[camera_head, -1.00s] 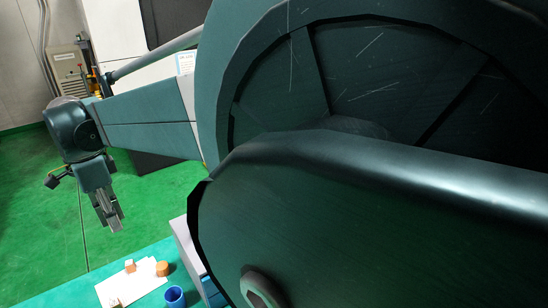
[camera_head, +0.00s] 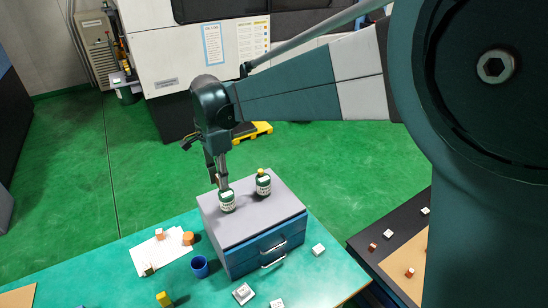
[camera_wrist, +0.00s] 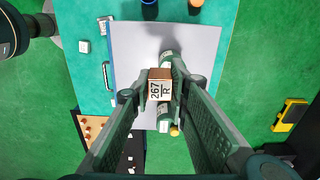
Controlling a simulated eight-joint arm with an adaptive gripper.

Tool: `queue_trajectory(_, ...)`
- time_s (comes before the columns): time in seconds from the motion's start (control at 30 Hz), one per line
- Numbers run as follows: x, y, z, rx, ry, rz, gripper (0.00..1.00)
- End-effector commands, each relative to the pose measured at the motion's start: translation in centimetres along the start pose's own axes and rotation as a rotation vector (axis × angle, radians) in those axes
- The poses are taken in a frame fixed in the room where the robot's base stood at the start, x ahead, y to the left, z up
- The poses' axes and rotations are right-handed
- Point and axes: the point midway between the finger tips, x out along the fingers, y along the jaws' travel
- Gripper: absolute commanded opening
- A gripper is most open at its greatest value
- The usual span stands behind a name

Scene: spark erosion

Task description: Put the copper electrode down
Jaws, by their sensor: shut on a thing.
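My gripper (camera_wrist: 158,92) is shut on the copper electrode (camera_wrist: 160,84), a small copper-coloured block with a pale label reading "267 R". In the wrist view the block sits between the fingertips, in front of the grey top of the drawer cabinet (camera_wrist: 205,45). In the head view my gripper (camera_head: 221,180) points down over the cabinet (camera_head: 262,218), close to the left green bottle (camera_head: 227,203). The electrode cannot be made out there. I cannot tell its height above the cabinet top.
A second green bottle (camera_head: 263,184) with a yellow cap stands on the cabinet. A blue cup (camera_head: 199,267), an orange cylinder (camera_head: 188,239), white paper (camera_head: 172,250) and several small blocks lie on the green table (camera_head: 120,265). A dark table (camera_head: 372,250) stands at the right.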

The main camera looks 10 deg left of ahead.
Motion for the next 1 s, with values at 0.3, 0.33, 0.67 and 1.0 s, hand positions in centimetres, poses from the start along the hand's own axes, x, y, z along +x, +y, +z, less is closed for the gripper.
queue_trajectory(0.3, -0.4, 3.0, -6.6, 0.023, 0.0, 0.0, 0.0)
queue_trajectory(0.33, -0.4, 3.2, -7.0, 0.024, 0.0, 0.0, 0.0)
queue_trajectory(0.67, 3.9, 3.5, -7.5, 0.024, 0.0, 0.0, 0.0)
queue_trajectory(1.0, 4.9, 3.5, -7.5, 0.023, 0.0, 0.0, 0.0)
